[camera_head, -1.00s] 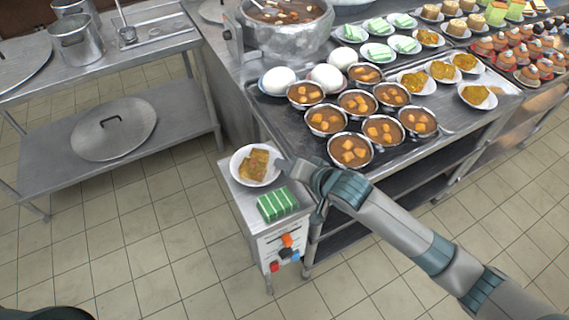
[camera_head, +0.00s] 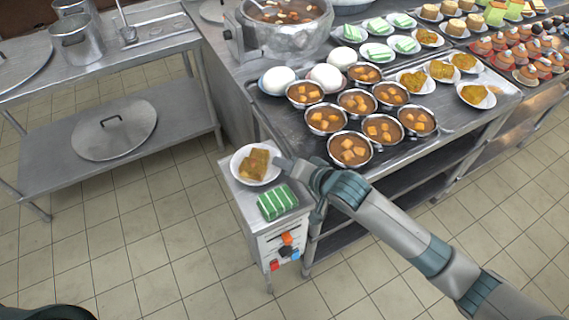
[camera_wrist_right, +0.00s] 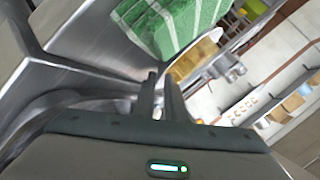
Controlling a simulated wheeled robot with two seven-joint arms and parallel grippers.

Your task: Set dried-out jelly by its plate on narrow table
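A green block with white stripes (camera_head: 277,202) lies on the narrow table (camera_head: 236,196), near its front. A white plate (camera_head: 241,178) with brownish-yellow pieces of food (camera_head: 256,163) stands behind it on the same table; the block is apart from the plate. My right gripper (camera_head: 283,164) is just right of the plate's rim, above and behind the block. The left gripper is not in view.
Several bowls of brown stew (camera_head: 350,150) stand on the large steel table to the right, close to my right arm. White eggs, small plates and desserts are behind them. A steel shelf table (camera_head: 130,60) stands at left. The tiled floor between is clear.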

